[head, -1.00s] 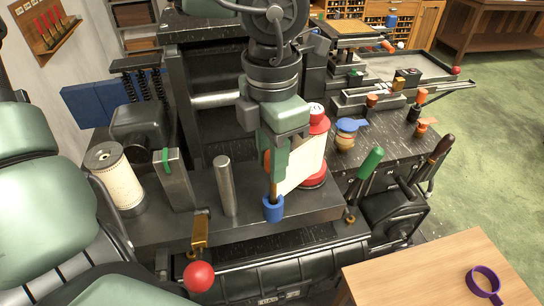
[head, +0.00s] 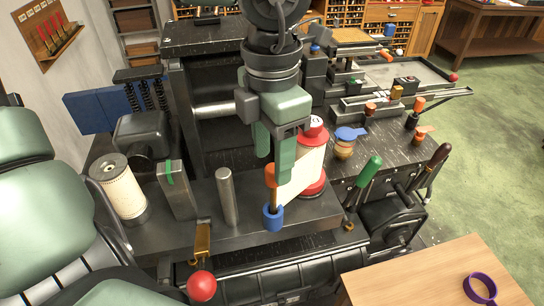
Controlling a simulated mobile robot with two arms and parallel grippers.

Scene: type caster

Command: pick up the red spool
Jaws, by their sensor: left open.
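The red spool (head: 312,183) stands upright on the dark metal bench of the machine. It has a red top and base with a cream paper wrap, and a sheet of the paper hangs off to its left. My left gripper (head: 275,168) comes down from above, fingers pointing down. It is open and empty, just left of and in front of the spool, and covers part of its left side. I cannot tell whether a finger touches the paper. My right gripper is not in view.
A rod with an orange knob and blue collar (head: 273,217) stands right under my left gripper. A metal post (head: 227,196), a block (head: 176,190) and a cream-wrapped spool (head: 122,192) stand to the left. A green-handled lever (head: 369,170) is to the right.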

